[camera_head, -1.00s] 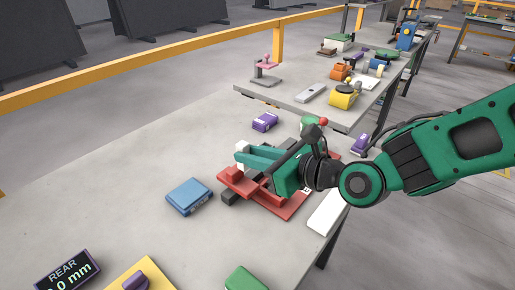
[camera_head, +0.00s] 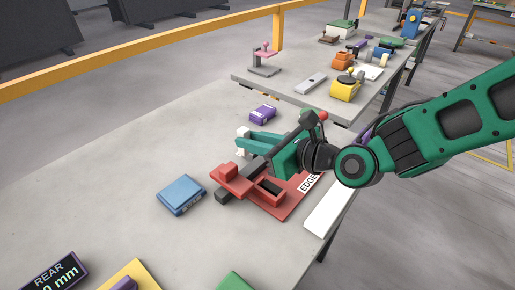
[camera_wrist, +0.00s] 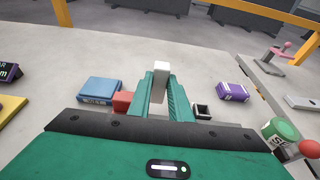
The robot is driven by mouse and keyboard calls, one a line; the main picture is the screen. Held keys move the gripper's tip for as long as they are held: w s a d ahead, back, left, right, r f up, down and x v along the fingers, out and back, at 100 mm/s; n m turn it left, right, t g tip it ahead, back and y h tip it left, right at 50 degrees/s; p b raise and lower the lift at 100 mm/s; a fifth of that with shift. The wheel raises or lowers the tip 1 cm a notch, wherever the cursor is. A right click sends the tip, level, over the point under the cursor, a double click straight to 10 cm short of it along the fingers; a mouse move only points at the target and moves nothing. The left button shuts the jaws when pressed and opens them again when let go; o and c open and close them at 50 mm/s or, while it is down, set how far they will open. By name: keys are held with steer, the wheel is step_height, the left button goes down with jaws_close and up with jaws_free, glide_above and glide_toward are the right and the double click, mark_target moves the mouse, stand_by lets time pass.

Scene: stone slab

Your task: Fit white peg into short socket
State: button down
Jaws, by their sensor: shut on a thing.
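My gripper (camera_head: 248,143) is shut on the white peg (camera_head: 241,131) and holds it upright at the fingertips. In the wrist view the peg (camera_wrist: 161,68) rises between the two green fingers (camera_wrist: 161,96). A small dark open-topped box, perhaps the short socket (camera_wrist: 202,112), stands just right of the fingers in the wrist view. In the head view my gripper seems to hide it. The peg is apart from this box. The peg's lower end and its height above the slab are hard to tell.
A red fixture (camera_head: 279,210) with a dark bar lies in front of and below my gripper. A blue box (camera_head: 181,194) is to the left, a purple block (camera_head: 263,113) behind. A white strip (camera_head: 325,210) lies along the right edge. The slab's left middle is clear.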

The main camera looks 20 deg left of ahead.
steer(key=w+f, duration=0.1)
steer(key=w, duration=0.2)
steer(key=w+a+f, duration=0.1)
steer(key=w+f, duration=0.1)
steer(key=w, duration=0.1)
steer(key=w+f, duration=0.2)
steer(key=w, duration=0.1)
steer(key=shift+a+f, duration=0.2)
steer(key=shift+f, duration=2.1)
steer(key=c, duration=1.6)
jaws_free()
steer(key=shift+d, duration=0.1)
steer(key=v, duration=1.1)
steer(key=shift+s+d+r, duration=0.2)
steer(key=shift+d, duration=0.1)
